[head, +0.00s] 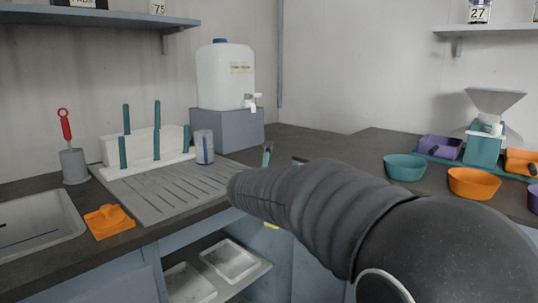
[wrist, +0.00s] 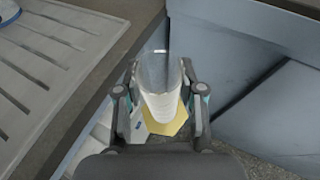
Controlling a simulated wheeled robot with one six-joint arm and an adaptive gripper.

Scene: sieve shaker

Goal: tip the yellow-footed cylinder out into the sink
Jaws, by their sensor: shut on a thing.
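The yellow-footed cylinder (wrist: 160,108) is in the wrist view, with a clear upper part, whitish lower down, and a yellow foot (wrist: 172,124) below. My gripper (wrist: 161,82) is shut on it, one finger on each side. It is held beside the counter's front edge. In the head view my arm hides most of the gripper and cylinder; a bit of yellow (head: 271,226) shows below the arm. The sink (head: 38,228) is at the far left of the head view, well left of my gripper.
The grooved drainboard (head: 170,195) lies between the sink and my arm. An orange object (head: 108,221) sits by the sink. Bowls (head: 405,167) are at right.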

